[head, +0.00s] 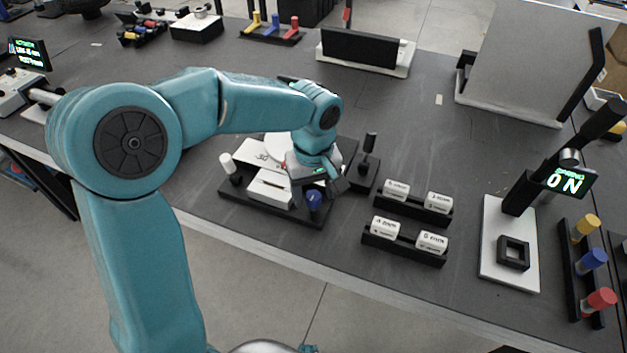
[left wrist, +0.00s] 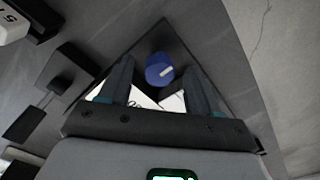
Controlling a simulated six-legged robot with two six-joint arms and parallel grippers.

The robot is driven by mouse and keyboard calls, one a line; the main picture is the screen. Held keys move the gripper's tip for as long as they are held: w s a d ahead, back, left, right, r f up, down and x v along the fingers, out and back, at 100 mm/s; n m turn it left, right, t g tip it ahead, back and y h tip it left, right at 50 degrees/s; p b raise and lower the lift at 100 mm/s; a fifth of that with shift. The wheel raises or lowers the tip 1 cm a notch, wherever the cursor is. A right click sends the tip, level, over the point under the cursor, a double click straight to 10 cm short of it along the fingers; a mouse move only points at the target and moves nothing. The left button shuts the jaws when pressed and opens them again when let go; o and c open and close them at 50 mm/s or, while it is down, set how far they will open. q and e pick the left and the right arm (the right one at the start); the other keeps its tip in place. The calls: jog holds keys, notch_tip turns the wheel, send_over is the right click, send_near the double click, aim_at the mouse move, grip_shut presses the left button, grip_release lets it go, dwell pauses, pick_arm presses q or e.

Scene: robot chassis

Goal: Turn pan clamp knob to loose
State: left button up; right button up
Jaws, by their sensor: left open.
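The pan clamp knob is a blue round knob (head: 314,202) at the front edge of a black base plate (head: 262,212) that carries a white device. In the left wrist view the blue knob (left wrist: 158,66) shows a short white line on its face, pointing roughly sideways. My left gripper (head: 325,190) is above the knob, pointing down. In the left wrist view its two dark fingers (left wrist: 157,78) are apart, and the knob appears in the gap between the fingertips. Whether the fingers touch it cannot be told. My right gripper is not in view.
A black handle (head: 369,150) stands on a small block right of the plate. Two black racks with white labelled blocks (head: 397,190) lie further right. A white stand with a lit display (head: 569,181) and coloured cylinders (head: 592,262) are at the far right. Table between is clear.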

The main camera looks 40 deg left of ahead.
aim_at(313, 196)
pick_arm(q)
notch_tip(313, 196, up, 16)
jog(key=p, duration=0.3)
jog(key=shift+s, duration=0.1)
dwell(0.5)
